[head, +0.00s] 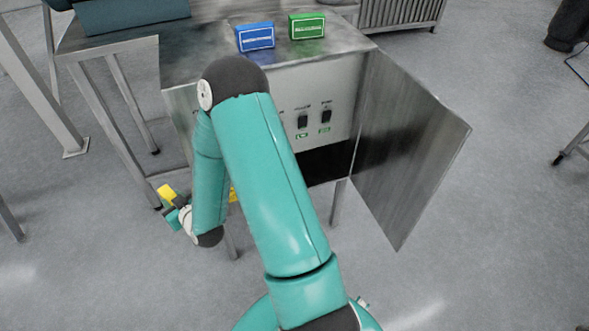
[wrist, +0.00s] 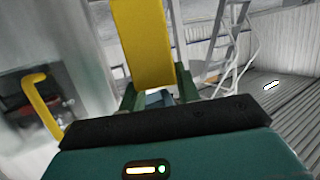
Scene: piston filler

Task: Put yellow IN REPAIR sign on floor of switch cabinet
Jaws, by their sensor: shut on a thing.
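The yellow sign (head: 167,191) is held in my gripper (head: 174,203) at the left, in front of and below the cabinet's left side. In the wrist view the sign (wrist: 142,45) stands up between the two green fingers of my gripper (wrist: 158,88); its lettering cannot be read. The switch cabinet (head: 275,80) is open at the front. Its door (head: 410,140) is swung out to the right. Black switches show on the inner panel, with a dark opening below at the right. My arm hides the left part of the interior.
A blue sign (head: 255,37) and a green sign (head: 307,26) stand on the cabinet top. A yellow handle (wrist: 40,105) is at the left in the wrist view. Metal legs and frames stand at the left. The floor in front of the door is clear.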

